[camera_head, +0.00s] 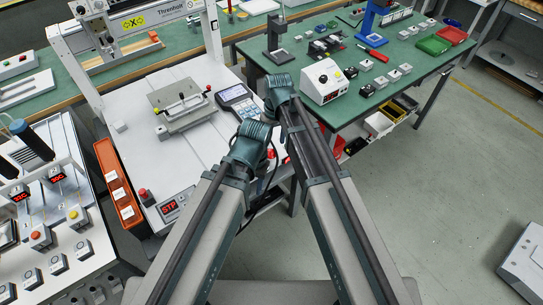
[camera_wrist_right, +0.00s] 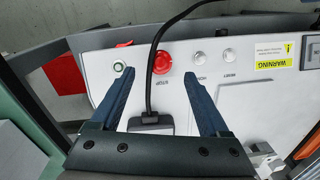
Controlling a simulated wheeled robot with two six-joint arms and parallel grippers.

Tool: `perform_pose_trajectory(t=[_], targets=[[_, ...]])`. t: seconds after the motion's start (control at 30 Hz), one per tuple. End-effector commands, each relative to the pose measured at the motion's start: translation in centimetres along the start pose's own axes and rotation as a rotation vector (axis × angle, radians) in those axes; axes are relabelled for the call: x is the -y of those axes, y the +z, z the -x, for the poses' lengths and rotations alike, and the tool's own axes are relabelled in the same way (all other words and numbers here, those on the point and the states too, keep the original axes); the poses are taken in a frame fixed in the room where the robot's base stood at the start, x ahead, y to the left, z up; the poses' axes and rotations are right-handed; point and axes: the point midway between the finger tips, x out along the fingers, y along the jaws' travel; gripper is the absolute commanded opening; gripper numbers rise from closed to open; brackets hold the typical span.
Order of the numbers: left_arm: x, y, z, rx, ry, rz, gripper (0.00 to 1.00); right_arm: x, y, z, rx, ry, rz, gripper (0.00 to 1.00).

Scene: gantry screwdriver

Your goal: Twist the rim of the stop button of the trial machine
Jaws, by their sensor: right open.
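The stop button (camera_wrist_right: 162,62) is a red round mushroom button marked STOP on the machine's pale front panel, in the right wrist view. A red spot between my arms in the head view (camera_head: 271,154) seems to be the same button. My right gripper (camera_wrist_right: 159,76) is open and empty, with its blue fingers spread either side of the button's line. The tips appear below the button in the picture; I cannot tell how near they are in depth. The trial machine's white top (camera_head: 190,143) shows left of my arms. My left gripper's jaws are hidden behind its arm.
A black cable (camera_wrist_right: 151,80) crosses close beside the stop button. Pale buttons (camera_wrist_right: 198,57) sit to its right and another round button (camera_wrist_right: 119,66) to its left. In the head view, a second red button (camera_head: 142,193) stands near the display (camera_head: 172,205).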

Motion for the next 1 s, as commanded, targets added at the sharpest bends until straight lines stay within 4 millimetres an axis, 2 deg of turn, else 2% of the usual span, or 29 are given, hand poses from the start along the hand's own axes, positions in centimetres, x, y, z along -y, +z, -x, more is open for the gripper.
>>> perform_pose_trajectory(t=[0.03,0.3,0.7,1.0], targets=[[-0.1,-0.1,-1.4,0.000,0.000,0.000,0.50,0.0,0.0,-1.5,0.000,0.000,0.000,0.79],[-0.4,-0.3,-4.4,0.000,0.000,0.000,0.50,0.0,0.0,-4.5,0.000,0.000,0.000,0.79],[-0.5,-0.3,-4.7,0.000,0.000,0.000,0.50,0.0,0.0,-4.8,0.000,0.000,0.000,0.77],[-0.5,-0.3,-4.7,0.000,0.000,0.000,0.50,0.0,0.0,-4.8,0.000,0.000,0.000,0.23]])
